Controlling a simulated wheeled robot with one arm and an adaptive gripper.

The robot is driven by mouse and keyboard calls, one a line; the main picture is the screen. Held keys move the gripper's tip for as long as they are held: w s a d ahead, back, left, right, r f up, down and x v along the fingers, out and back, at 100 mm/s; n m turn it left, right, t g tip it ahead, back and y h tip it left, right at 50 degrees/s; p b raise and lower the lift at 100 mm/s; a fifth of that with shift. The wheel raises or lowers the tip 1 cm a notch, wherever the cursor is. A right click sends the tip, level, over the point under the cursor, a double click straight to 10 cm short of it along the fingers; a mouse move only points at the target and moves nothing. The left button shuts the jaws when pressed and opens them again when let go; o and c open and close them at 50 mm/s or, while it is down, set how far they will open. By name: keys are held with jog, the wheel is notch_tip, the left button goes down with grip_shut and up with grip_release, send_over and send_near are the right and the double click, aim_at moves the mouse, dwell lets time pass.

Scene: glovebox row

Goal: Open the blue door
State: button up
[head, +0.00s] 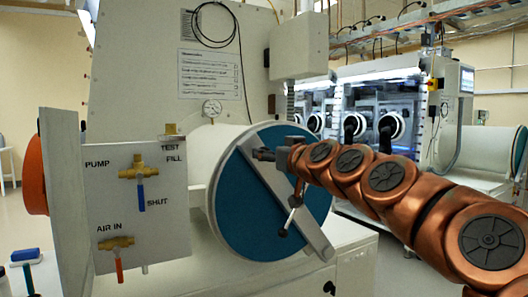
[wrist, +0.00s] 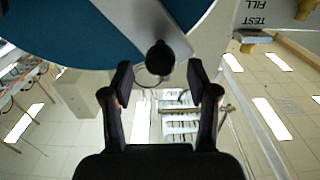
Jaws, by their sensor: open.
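The blue door (head: 233,205) is a round disc that appears closed over the end of a white cylinder. A grey bar (head: 312,233) crosses it diagonally, with a thin lever that has a black knob (head: 283,232) at its lower end. My gripper (head: 262,154) is at the upper part of the door in the head view, in front of the bar. In the wrist view, which looks upside down, my gripper (wrist: 160,78) is open. A black knob (wrist: 160,57) shows between and just beyond the fingertips, in front of the bar and blue door (wrist: 75,30). Contact cannot be told.
Left of the door stands a panel (head: 135,225) with brass valves, a blue handle and a red handle. An orange round part (head: 35,175) is at far left. Another glovebox (head: 385,115) stands behind my arm at right.

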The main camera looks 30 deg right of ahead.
jog(key=shift+w+d, duration=0.15)
jog(key=shift+w, duration=1.65)
grip_shut()
